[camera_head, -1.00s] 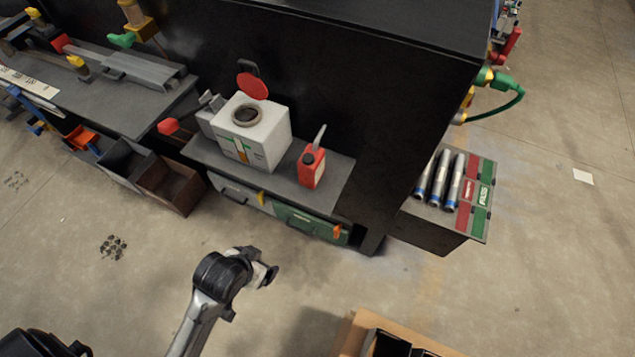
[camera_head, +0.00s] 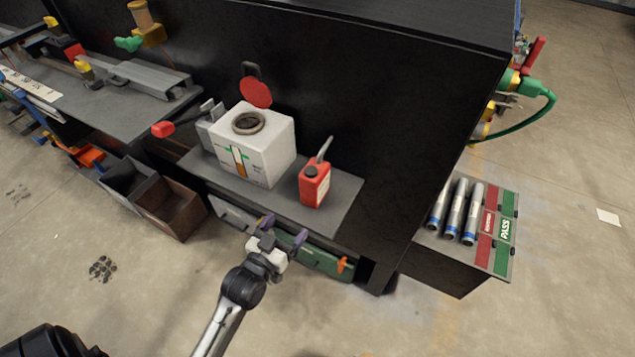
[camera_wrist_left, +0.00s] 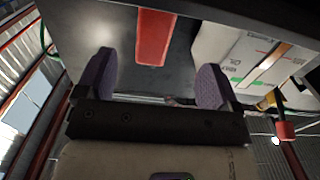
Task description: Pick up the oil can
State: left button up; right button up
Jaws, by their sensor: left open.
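The red oil can (camera_head: 314,184) stands upright with its grey spout tilted up, on the right part of a grey shelf (camera_head: 340,205). It also shows as a red shape between the fingers in the left wrist view (camera_wrist_left: 155,38). My left gripper (camera_head: 284,230) is open and empty in front of the shelf's front edge, below and slightly left of the can. Its two purple-padded fingers show apart in the left wrist view (camera_wrist_left: 155,82). The gripper is not touching the can. My right gripper is not in view.
A white box with a round opening (camera_head: 262,160) stands left of the can. A black panel (camera_head: 390,130) rises behind the shelf. Silver tubes (camera_head: 455,212) lie on a crate at right. Green drawers (camera_head: 325,262) are under the shelf.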

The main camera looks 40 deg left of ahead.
aim_at(308, 199)
pick_arm(q)
jog(key=w, duration=0.2)
jog(key=w+a+b, duration=0.1)
jog(key=w, duration=0.5)
jog(key=shift+w+a+r, duration=0.15)
jog(key=shift+a, duration=0.15)
jog(key=w+b, duration=0.1)
jog(key=w, duration=0.3)
jog(key=shift+w+a+b, duration=0.15)
jog(key=shift+a+b, duration=0.05)
jog(key=shift+b, duration=0.15)
jog(key=shift+w+a, duration=0.15)
jog(key=shift+w, duration=0.3)
jog(key=c, duration=1.3)
